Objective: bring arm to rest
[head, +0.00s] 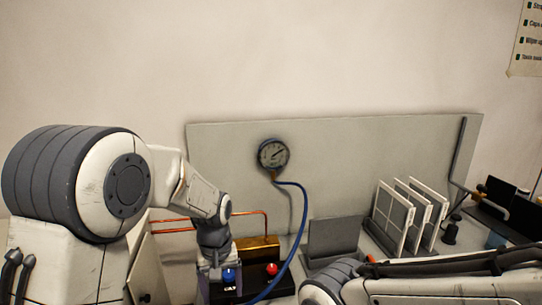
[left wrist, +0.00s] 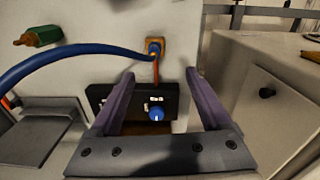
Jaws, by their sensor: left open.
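My left arm reaches in from the left in the head view. My left gripper (head: 222,268) points down at a black box (head: 255,278) with a blue knob (head: 229,275) and a red knob (head: 271,268). In the left wrist view my left gripper (left wrist: 160,76) is open, its two purple fingers apart. The blue knob (left wrist: 156,114) shows between the fingers, and nothing is seen held. Whether the fingers touch the box cannot be told. A link of my right arm crosses the lower right of the head view; its gripper is out of view.
A round gauge (head: 273,154) hangs on a grey back panel (head: 350,145), with a blue hose (head: 303,215) running down past the box. Copper pipes (head: 178,230) lie behind the left gripper. White framed plates (head: 392,214) stand upright at right. Open space lies above the panel.

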